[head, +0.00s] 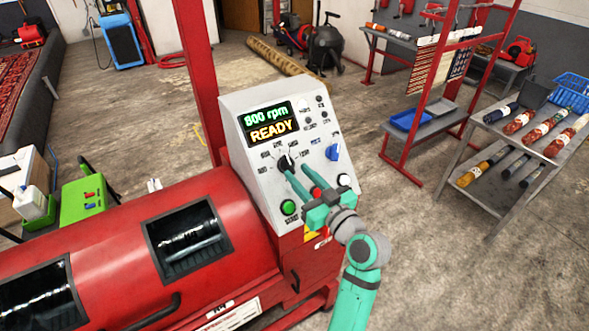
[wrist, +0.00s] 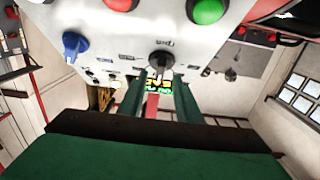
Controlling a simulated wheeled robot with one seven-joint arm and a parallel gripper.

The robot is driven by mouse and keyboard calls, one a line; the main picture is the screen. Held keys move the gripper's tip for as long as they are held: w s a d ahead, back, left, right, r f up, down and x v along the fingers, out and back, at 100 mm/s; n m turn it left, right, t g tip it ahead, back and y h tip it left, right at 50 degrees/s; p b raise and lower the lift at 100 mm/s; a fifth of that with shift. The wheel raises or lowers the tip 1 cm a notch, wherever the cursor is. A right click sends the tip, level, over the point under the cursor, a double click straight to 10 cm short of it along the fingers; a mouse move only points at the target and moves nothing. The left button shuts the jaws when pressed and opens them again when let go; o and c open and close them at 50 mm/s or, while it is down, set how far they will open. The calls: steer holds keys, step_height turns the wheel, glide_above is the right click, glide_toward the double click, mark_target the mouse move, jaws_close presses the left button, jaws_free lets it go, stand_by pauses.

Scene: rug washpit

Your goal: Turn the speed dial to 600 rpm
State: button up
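The grey control panel (head: 262,185) stands at the end of the red machine. Its display (head: 271,122) reads "800 rpm" and "READY". The black speed dial (head: 284,162) sits below the display amid printed marks; its exact pointer setting is too small to read. In the wrist view the dial (wrist: 161,62) appears at the far end of my fingers. My gripper (head: 289,168) reaches the dial, and in the wrist view its two green fingers (wrist: 161,75) are parted, one on each side of it. I see a gap beside the knob; contact is unclear.
A green start button (head: 288,207), a red button (head: 316,192), a white button (head: 343,180) and a blue knob (head: 333,152) lie close around the dial. The red drum casing (head: 120,235) is at left. A grey table (head: 489,205) with rolled rugs stands right, with open floor between.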

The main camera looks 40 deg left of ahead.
mark_target(291, 165)
steer(key=shift+x, duration=1.6)
jaws_close()
steer(key=shift+w+d+n, duration=0.1)
steer(key=shift+n, duration=0.3)
steer(key=n+g, duration=0.3)
steer(key=shift+w+n+y, duration=0.2)
steer(key=shift+n+y, duration=0.1)
steer(key=shift+y, duration=0.1)
steer(key=shift+w+r+n+g+h, duration=0.15)
steer(key=shift+n+g, duration=0.85)
steer(key=shift+n, duration=0.5)
steer(key=shift+w+f+n+g+h, duration=0.15)
steer(key=shift+n+g, duration=0.85)
steer(key=shift+n, duration=0.5)
steer(key=shift+s+r, duration=0.1)
steer(key=shift+s, duration=0.05)
